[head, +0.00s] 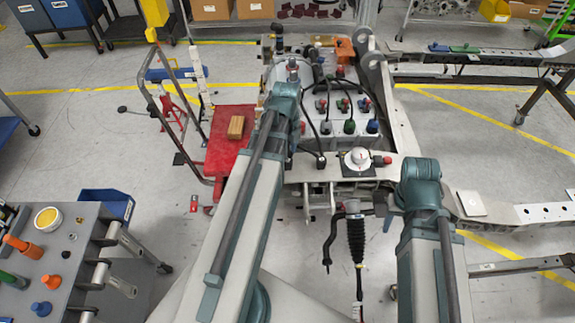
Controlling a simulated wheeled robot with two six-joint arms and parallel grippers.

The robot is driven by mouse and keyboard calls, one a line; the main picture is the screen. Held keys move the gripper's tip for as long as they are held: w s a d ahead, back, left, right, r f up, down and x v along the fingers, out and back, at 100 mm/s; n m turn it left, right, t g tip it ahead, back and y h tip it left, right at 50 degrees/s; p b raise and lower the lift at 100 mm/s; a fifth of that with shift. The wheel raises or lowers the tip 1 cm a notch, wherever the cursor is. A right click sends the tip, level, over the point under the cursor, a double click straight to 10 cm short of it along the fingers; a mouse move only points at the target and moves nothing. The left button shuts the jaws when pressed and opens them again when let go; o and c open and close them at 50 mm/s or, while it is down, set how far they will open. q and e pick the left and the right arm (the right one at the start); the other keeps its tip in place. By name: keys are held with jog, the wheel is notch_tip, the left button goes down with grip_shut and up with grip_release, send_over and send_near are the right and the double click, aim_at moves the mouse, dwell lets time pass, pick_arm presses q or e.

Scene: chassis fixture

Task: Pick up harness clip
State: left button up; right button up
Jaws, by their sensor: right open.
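I cannot tell for sure which piece is the harness clip. Small coloured pieces that could be clips sit on the chassis top: a green one (349,126), a blue one (372,125) and several red and blue ones with black cables. A blue piece (438,47) and a green piece (465,48) lie on the right rail. My right gripper (384,204) shows only in small part beside my right arm's elbow, low by the chassis front edge, open, with nothing visible in it. My left arm reaches up over the chassis's left side; its gripper is hidden.
A grey cart (75,262) at lower left carries orange, green and blue pieces and a yellow-topped tub (48,218). A red trolley (222,150) with a brown block (236,127) stands left of the chassis. A black coil-over strut (356,240) hangs at the front.

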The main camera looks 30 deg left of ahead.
aim_at(287, 160)
pick_arm(q)
notch_tip(287, 160, down, 5)
jog(key=b, duration=0.4)
jog(key=shift+d+r, duration=0.15)
jog(key=shift+r, duration=0.1)
grip_shut()
